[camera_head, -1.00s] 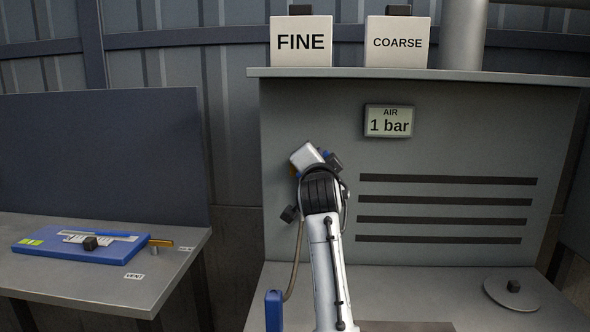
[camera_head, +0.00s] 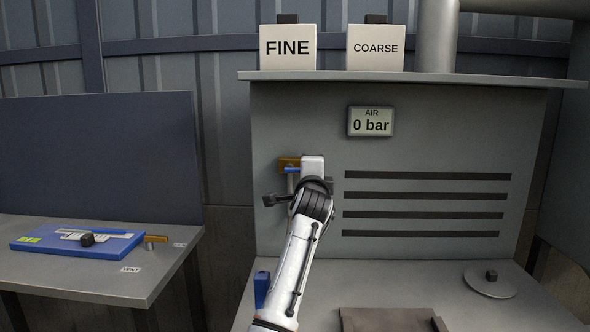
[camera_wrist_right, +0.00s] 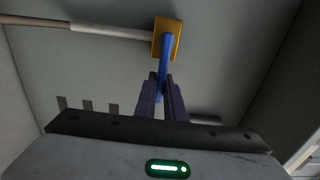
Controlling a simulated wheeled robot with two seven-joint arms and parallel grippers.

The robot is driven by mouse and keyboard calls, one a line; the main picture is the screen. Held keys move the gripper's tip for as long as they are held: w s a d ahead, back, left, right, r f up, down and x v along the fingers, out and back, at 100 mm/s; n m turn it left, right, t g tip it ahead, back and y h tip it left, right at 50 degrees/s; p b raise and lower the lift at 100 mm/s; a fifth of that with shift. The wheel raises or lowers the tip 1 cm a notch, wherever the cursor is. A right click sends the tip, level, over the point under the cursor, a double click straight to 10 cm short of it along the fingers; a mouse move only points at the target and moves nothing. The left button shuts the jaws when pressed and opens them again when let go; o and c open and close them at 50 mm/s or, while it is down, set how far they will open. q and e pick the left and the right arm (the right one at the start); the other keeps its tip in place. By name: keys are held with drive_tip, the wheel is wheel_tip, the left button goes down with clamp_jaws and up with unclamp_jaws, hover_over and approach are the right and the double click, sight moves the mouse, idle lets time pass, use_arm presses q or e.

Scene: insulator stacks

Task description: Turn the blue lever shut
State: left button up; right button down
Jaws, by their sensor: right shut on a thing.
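The blue lever (camera_head: 291,170) sits on a brass valve block (camera_head: 288,162) on the grey back panel, mostly hidden behind my right wrist. In the right wrist view, the lever (camera_wrist_right: 165,58) runs from the brass block (camera_wrist_right: 175,30) down between the fingers of my right gripper (camera_wrist_right: 162,84), which is shut on it. The lever lies crosswise to the pale pipe (camera_wrist_right: 110,32) that meets the block. The air gauge (camera_head: 371,122) reads 0 bar. My left gripper is out of view.
A blue-handled thing (camera_head: 262,288) stands on the bench by my arm. FINE (camera_head: 287,47) and COARSE (camera_head: 375,47) boxes stand on the shelf above. A round plate (camera_head: 490,281) lies at right.

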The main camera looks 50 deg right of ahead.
drive_tip(key=shift+f, duration=0.25)
drive_tip(key=c, duration=1.8)
unclamp_jaws()
drive_tip(key=shift+r, duration=0.15)
drive_tip(key=shift+c, duration=0.2)
drive_tip(key=v, duration=0.7)
drive_tip(key=shift+s+a, duration=0.2)
